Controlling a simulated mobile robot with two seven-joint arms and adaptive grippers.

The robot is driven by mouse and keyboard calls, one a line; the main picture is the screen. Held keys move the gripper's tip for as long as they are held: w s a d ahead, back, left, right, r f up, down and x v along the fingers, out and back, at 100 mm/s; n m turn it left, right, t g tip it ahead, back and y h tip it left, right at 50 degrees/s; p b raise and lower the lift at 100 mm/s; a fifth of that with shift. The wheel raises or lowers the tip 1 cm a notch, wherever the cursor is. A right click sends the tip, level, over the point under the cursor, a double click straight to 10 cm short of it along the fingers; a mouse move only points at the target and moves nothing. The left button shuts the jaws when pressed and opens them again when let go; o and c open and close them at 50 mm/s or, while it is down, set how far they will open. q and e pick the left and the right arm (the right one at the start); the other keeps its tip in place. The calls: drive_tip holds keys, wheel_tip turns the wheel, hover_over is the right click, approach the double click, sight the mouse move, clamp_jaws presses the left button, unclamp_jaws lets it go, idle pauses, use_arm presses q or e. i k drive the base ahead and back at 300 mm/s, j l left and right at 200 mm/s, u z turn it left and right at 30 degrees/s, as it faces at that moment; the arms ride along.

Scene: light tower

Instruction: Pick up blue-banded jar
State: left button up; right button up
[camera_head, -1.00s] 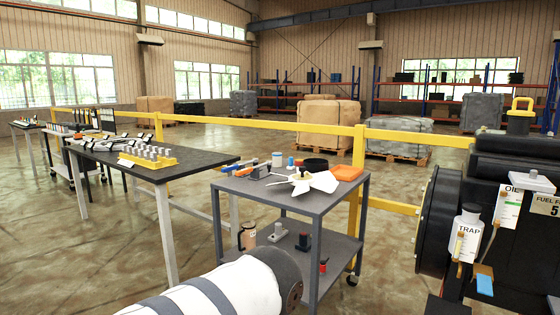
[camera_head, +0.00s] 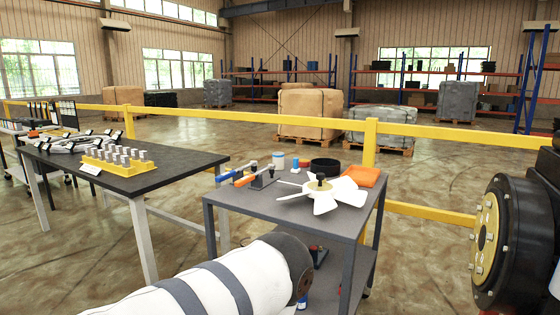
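A small pale jar (camera_head: 278,160) with what looks like a blue band stands upright at the back of the grey cart's top (camera_head: 262,212). It is small in the view, so the band is hard to make out. A small blue-topped item (camera_head: 295,164) stands just right of it, and a black round dish (camera_head: 324,167) is farther right. Nothing covers the jar. Neither of my grippers is in view.
A white fan (camera_head: 322,192), an orange tray (camera_head: 362,176) and orange-and-blue tools (camera_head: 240,176) share the cart top. A white grey-banded cylinder (camera_head: 215,285) fills the lower foreground. A dark table (camera_head: 130,181) stands left, a yellow rail (camera_head: 425,131) behind, black machinery (camera_head: 525,235) right.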

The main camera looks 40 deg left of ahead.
sight(278, 158)
drive_tip(key=i+j+z, duration=0.25)
drive_tip(key=j, duration=1.25)
drive_tip(key=j+z, duration=0.25)
drive_tip(key=j, duration=1.2)
